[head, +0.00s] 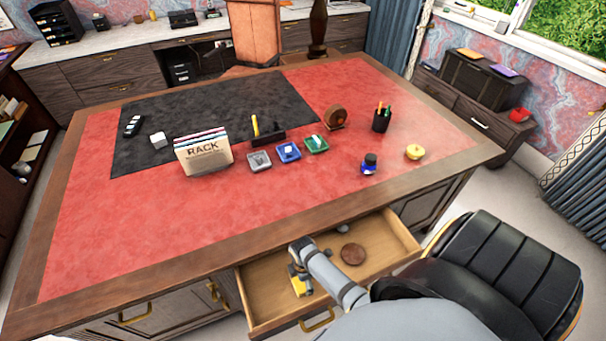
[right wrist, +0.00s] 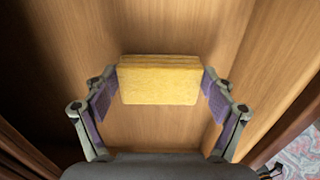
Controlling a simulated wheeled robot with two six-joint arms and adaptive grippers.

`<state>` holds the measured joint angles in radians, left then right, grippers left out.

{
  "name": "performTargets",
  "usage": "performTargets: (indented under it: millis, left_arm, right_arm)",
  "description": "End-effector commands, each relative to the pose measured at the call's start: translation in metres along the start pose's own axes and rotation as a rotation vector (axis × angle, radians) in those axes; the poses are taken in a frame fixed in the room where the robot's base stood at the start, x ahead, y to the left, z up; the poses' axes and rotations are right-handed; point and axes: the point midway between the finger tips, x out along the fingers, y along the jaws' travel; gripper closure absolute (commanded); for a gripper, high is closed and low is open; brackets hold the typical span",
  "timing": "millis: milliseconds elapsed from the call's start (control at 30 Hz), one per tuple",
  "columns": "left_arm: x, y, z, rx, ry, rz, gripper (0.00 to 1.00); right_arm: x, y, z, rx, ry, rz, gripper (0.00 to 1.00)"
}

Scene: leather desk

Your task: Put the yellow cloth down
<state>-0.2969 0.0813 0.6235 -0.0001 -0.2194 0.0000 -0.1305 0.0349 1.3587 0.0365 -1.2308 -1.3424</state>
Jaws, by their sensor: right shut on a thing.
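The yellow cloth (right wrist: 158,82), a folded rectangular block, is between the two purple-padded fingers of my right gripper (right wrist: 162,88) in the right wrist view. The fingers are shut on its two ends. In the head view, my right gripper (head: 299,278) reaches down into the open desk drawer (head: 270,303), with the yellow cloth (head: 302,288) partly hidden beneath it. The cloth is over or on the drawer's wooden floor; I cannot tell whether it touches. My left gripper is not in view.
A round brown object (head: 352,254) and a small grey item (head: 344,228) lie in the drawer's right part. The desk (head: 130,240) above holds a rack box (head: 203,155), small trays and a pen cup (head: 381,120). A black chair (head: 510,270) stands at the right.

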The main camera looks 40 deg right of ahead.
Motion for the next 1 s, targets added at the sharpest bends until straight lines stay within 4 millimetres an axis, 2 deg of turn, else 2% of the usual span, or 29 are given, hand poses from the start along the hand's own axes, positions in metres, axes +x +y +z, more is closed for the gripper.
performTargets:
  millis: [33, 133, 467, 567, 1000]
  left_arm:
    - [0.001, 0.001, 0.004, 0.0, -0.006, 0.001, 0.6]
    - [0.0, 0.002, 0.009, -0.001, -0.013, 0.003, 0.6]
    - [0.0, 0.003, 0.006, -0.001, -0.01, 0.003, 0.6]
    - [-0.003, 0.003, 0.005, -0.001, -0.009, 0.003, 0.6]
    - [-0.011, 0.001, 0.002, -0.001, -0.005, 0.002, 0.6]
  right_arm:
    - [0.001, 0.0, 0.0, 0.0, 0.0, 0.001, 0.13]
    - [0.0, 0.001, 0.0, 0.0, 0.0, 0.001, 0.0]
    - [0.0, 0.001, 0.0, 0.0, 0.0, 0.001, 0.0]
    - [-0.007, 0.001, 0.0, 0.0, 0.001, 0.003, 0.0]
    - [-0.103, 0.001, 0.0, -0.001, 0.001, 0.004, 0.0]
